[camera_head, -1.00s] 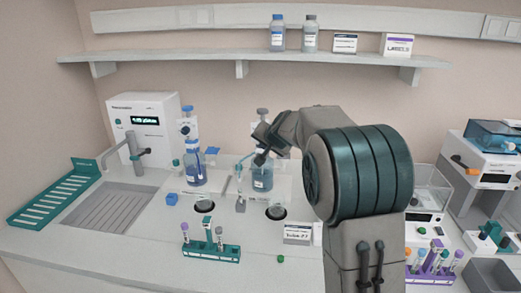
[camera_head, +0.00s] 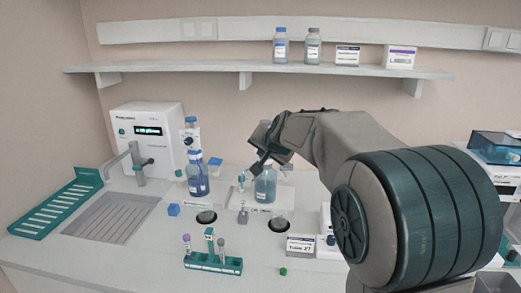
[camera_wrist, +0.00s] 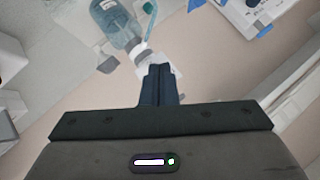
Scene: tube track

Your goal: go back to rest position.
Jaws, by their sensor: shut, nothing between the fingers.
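My gripper (camera_head: 256,168) is in the middle of the head view, raised above the bench in front of a blue-liquid bottle (camera_head: 265,185). Its fingers are together with nothing between them. In the wrist view the closed fingers (camera_wrist: 158,85) point toward the top of the picture, and a bottle with clear blue content (camera_wrist: 112,20) shows beyond them. My arm covers the right part of the bench.
A teal rack with tubes (camera_head: 213,262) stands at the front of the bench. Another blue bottle (camera_head: 197,178) stands to the left, near the white device (camera_head: 148,140) and the sink tray (camera_head: 112,218). A shelf (camera_head: 200,67) runs along the wall above. A white label box (camera_head: 300,246) sits front right.

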